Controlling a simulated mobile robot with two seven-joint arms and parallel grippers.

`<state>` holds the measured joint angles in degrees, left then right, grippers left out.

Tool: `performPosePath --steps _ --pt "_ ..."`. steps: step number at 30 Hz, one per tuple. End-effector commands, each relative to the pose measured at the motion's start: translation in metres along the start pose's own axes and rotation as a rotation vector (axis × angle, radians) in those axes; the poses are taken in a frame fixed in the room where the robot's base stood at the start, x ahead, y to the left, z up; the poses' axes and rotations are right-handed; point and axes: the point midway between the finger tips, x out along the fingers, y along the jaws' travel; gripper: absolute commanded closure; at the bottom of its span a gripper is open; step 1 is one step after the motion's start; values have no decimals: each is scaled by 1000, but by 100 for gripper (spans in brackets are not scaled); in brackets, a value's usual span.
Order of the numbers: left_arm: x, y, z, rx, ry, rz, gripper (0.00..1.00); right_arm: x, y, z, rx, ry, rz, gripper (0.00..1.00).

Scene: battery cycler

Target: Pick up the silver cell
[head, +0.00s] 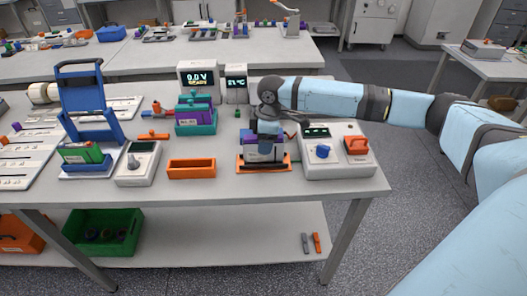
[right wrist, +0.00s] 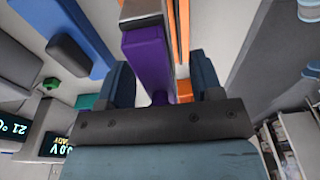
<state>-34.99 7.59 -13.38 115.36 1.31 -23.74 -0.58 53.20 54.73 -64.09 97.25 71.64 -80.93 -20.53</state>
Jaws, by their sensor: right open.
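The silver cell (head: 264,153), with a purple top, stands upright in an orange tray (head: 281,165) at the front right of the bench. My right gripper (head: 265,131) is directly above the cell, pointing down, and partly hides its top. In the right wrist view the open fingers (right wrist: 162,82) stand on either side of the cell's purple top (right wrist: 145,58); I cannot tell whether they touch it. The cell's silver body (right wrist: 139,9) shows at the upper edge there. My left gripper is not in view.
A control box (head: 336,160) with a blue knob and orange switch stands close right of the tray. An empty orange bin (head: 191,169) is to the left. A teal fixture (head: 196,127) and display (head: 198,79) stand behind.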

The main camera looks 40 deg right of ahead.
Motion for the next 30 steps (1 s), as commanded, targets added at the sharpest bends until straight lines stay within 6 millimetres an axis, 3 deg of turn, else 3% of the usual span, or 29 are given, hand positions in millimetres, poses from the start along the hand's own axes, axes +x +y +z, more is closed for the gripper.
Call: performPosePath --steps 2,9,10,23,30 --pt "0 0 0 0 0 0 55 0 0 0 0 0 0 43" --pt "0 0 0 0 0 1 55 -1 0 0 0 0 0 98" --pt "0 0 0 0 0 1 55 -1 0 0 0 0 0 100" --pt "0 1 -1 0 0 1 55 -8 1 -1 0 3 3 100" --pt "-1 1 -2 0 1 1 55 -38 1 -5 0 5 4 100"
